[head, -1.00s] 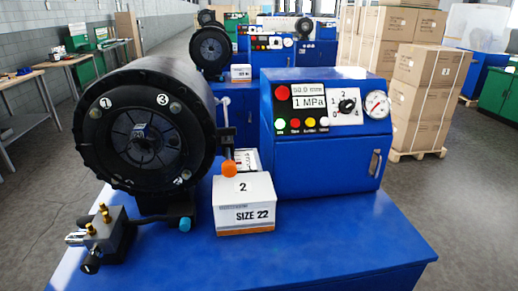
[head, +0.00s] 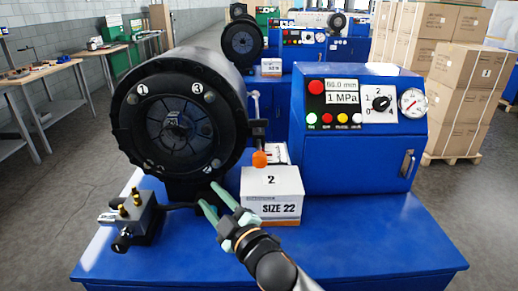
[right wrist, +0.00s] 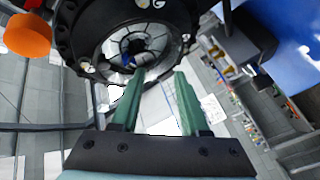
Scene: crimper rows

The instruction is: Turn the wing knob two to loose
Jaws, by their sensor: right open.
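I cannot tell for sure which part is wing knob two. A black rotary knob (head: 381,103) sits on the white numbered plate of the blue control box. The black crimper head (head: 180,125) has small round fasteners around its face, with white numbers 1 and 3 at the top. A grey valve block (head: 135,218) with brass fittings and a small silver handle stands at its lower left. My right gripper (head: 208,196) is open and empty, below the crimper head's lower rim and left of the size 22 box. In the right wrist view its green fingers (right wrist: 157,80) are spread below the ring.
The white size 22 box (head: 271,197) stands on the blue bench (head: 350,240), right of my gripper. The blue control box (head: 356,160) is further right. The front right of the bench is clear.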

